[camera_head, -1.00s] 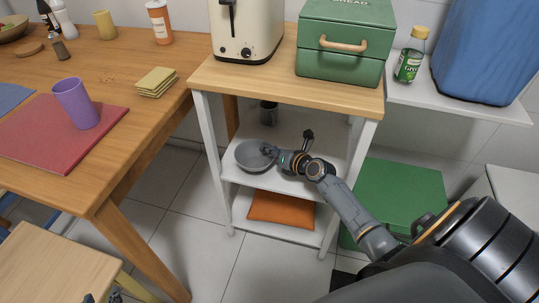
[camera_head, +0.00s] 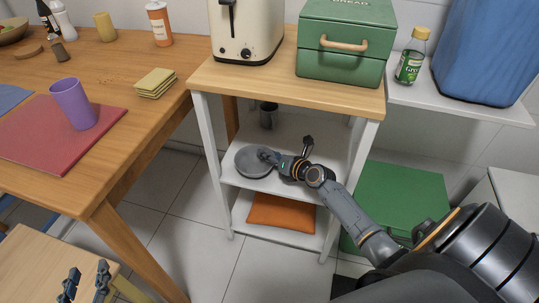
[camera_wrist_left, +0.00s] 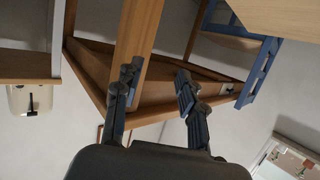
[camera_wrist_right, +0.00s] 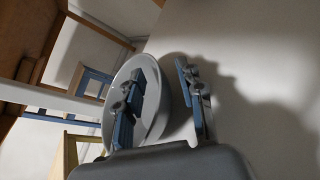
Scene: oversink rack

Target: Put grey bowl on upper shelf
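The grey bowl (camera_head: 255,162) is on the upper white shelf (camera_head: 310,150) of the stand, toward its left front side. In the right wrist view the bowl (camera_wrist_right: 122,78) has one finger of my right gripper inside it and the other outside its wall. The fingers are apart, with the rim between them. My right gripper (camera_head: 267,156) reaches in from the right and partly covers the bowl. My left gripper (camera_head: 86,282) is open and empty at the bottom left, above the wooden stool; its spread fingers (camera_wrist_left: 155,95) also show in the left wrist view.
The wooden top (camera_head: 290,85) of the stand is close above the shelf and carries a toaster (camera_head: 246,30) and a green bread box (camera_head: 342,40). A dark canister (camera_head: 268,115) stands behind the bowl. An orange cushion-like item (camera_head: 282,212) lies on the lower shelf.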

